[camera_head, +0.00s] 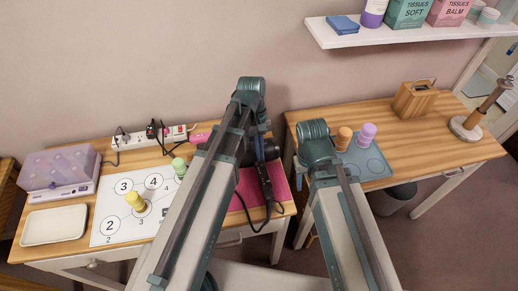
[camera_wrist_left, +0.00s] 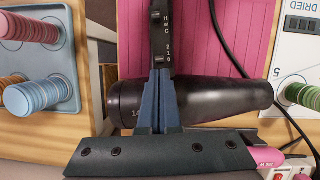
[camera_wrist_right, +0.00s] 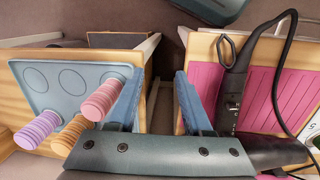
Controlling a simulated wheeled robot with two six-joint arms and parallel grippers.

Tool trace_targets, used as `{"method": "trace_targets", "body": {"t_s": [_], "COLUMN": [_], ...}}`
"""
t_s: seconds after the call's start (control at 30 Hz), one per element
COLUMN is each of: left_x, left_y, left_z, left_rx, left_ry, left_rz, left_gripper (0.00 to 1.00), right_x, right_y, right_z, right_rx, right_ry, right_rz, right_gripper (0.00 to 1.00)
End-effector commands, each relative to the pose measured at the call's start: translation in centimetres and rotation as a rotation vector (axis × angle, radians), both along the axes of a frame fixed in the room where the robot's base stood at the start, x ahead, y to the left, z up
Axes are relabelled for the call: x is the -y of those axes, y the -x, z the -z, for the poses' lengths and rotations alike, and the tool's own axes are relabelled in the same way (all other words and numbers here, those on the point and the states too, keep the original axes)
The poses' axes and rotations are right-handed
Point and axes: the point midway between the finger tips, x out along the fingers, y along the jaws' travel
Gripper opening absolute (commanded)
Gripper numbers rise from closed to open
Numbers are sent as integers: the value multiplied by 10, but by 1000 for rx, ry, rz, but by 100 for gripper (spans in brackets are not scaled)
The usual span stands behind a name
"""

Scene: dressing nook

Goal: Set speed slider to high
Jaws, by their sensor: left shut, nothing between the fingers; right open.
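The black hair dryer (camera_wrist_left: 215,101) lies on the pink ribbed mat (camera_wrist_left: 245,30). In the left wrist view its handle (camera_wrist_left: 168,30) points up, marked H W C and 2 1 0. One small knob (camera_wrist_left: 155,14) is near H; the speed slider (camera_wrist_left: 158,59) appears near 0. My left gripper (camera_wrist_left: 160,74) is shut and empty, its tips over the handle's base just below the speed slider; contact is unclear. In the head view, my left arm hides much of the dryer (camera_head: 264,180). My right gripper (camera_wrist_right: 157,80) is open and empty, between the two tables, left of the dryer (camera_wrist_right: 234,85).
A blue-grey tray (camera_head: 372,166) with ribbed rolls is on the right table. The left table bears a white numbered board (camera_head: 112,215), a power strip (camera_head: 150,136) and a lilac box (camera_head: 60,170). A cord (camera_wrist_right: 275,80) runs from the dryer's handle.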

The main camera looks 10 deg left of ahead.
Motion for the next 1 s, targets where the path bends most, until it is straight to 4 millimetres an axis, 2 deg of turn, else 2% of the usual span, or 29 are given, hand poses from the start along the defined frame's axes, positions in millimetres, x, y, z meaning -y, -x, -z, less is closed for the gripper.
{"method": "trace_targets", "body": {"t_s": [0.27, 0.5, 1.0], "left_x": [1, 12, 12], "left_y": [1, 24, 21], "left_z": [-1, 4, -3], "left_rx": [0, -1, -1], "left_ry": [0, 2, 2], "left_rz": [0, 1, 0], "left_gripper": [0, 0, 0], "right_x": [0, 0, 0], "right_y": [0, 0, 0], "right_z": [-1, 4, -3], "right_rx": [0, 0, 0], "right_ry": [0, 0, 0], "right_rz": [0, 0, 0], "right_gripper": [50, 50, 50]}}
